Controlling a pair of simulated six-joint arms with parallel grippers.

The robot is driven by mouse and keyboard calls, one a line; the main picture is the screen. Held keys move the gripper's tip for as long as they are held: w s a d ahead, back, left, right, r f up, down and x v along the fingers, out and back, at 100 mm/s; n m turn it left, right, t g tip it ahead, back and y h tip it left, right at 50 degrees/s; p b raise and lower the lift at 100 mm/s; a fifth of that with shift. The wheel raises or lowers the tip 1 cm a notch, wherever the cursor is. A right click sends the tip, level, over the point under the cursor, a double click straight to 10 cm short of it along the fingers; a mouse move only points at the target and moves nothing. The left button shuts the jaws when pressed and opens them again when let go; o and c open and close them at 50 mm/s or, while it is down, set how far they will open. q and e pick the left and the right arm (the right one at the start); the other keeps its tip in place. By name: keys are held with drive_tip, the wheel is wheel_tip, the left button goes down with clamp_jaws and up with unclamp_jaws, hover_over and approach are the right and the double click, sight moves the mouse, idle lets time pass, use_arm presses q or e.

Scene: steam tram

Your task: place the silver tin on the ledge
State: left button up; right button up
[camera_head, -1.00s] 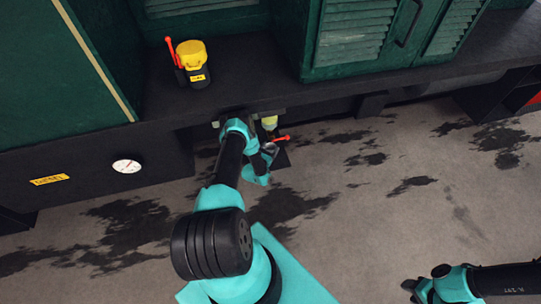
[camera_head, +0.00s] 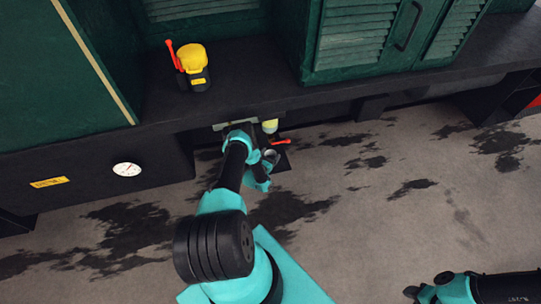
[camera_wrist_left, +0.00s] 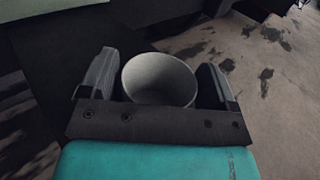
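The silver tin (camera_wrist_left: 158,80) is a pale grey open-topped cup between the two fingers of my left gripper (camera_wrist_left: 157,78) in the left wrist view. Little or no gap shows on either side, and whether the fingers press on it is unclear. In the head view the tin (camera_head: 271,155) is a small grey spot beside my left gripper (camera_head: 264,163), below the front edge of the dark ledge (camera_head: 240,92). The ledge runs along the green tram body. My right gripper (camera_head: 412,292) is at the bottom right, small and dark, apart from everything.
A yellow-topped black object (camera_head: 192,66) with a red handle stands on the ledge. A pale yellow-green item (camera_head: 270,126) and a red-handled thing (camera_head: 282,141) are close by my left gripper. Green louvred cabinets (camera_head: 350,40) rise behind the ledge. The stained floor (camera_head: 350,220) is open.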

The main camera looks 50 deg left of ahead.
use_arm(q)
drive_tip(key=shift+o, duration=0.6)
drive_tip(key=shift+r, duration=0.1)
drive_tip(key=shift+s+d, duration=0.1)
drive_tip(key=shift+s, duration=0.15)
drive_tip(key=v, duration=1.1)
drive_tip(key=shift+s, duration=0.25)
drive_tip(key=shift+d, duration=0.1)
